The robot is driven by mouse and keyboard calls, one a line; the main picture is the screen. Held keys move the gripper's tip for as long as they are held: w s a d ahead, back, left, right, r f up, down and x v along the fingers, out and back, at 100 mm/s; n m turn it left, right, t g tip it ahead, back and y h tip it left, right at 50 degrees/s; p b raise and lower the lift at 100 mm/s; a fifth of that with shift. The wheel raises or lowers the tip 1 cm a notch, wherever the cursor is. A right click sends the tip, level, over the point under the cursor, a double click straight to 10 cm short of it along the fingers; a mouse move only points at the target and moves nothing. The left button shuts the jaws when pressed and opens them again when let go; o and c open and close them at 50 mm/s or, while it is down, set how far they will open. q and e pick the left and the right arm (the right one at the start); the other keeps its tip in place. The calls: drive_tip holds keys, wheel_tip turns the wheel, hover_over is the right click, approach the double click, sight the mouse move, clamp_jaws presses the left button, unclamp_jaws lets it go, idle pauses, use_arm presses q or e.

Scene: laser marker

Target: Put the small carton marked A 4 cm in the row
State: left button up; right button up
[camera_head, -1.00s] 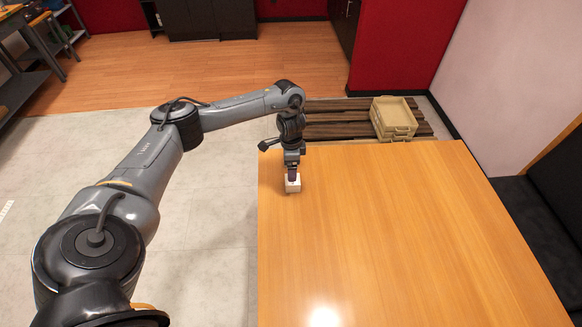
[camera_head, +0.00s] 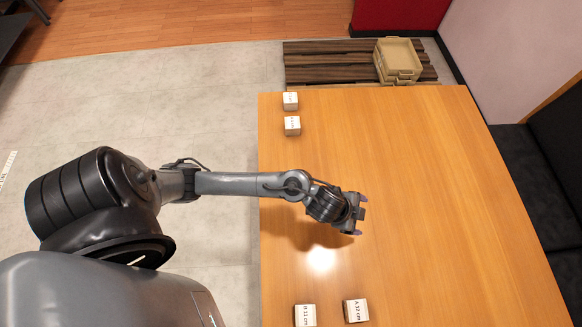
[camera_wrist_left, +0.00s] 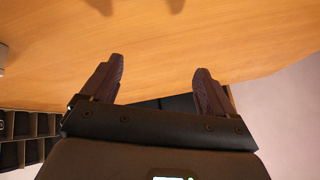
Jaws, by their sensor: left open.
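Two small white cartons stand one behind the other at the table's far left corner, the back one (camera_head: 290,101) and the front one (camera_head: 292,125), with a small gap between them. Their labels are too small to read, so I cannot tell which is A 4 cm. My left gripper (camera_head: 359,215) is open and empty over the middle of the table, well to the near right of them. Its spread fingers (camera_wrist_left: 160,68) show in the left wrist view with only table between them. My right gripper is not in view.
Two larger cartons stand at the table's near edge, one marked 11 cm (camera_head: 305,315) and one marked A 12 cm (camera_head: 355,310). Beige crates (camera_head: 398,60) sit on a wooden pallet (camera_head: 330,66) behind the table. The table's right side (camera_head: 450,200) is bare.

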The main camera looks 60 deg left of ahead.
use_arm(q)
drive_tip(key=s+a+r+n+g+y, duration=0.1)
drive_tip(key=s+a+r+n, duration=0.1)
drive_tip(key=s, duration=0.6)
drive_tip(key=s+a+r+n+g+y, duration=0.1)
drive_tip(key=s+a+r+n+g, duration=0.1)
drive_tip(key=s+a+n, duration=0.3)
drive_tip(key=s+a, duration=0.2)
drive_tip(key=s, duration=0.2)
drive_tip(key=shift+n, duration=0.3)
drive_tip(key=shift+w+r, duration=0.1)
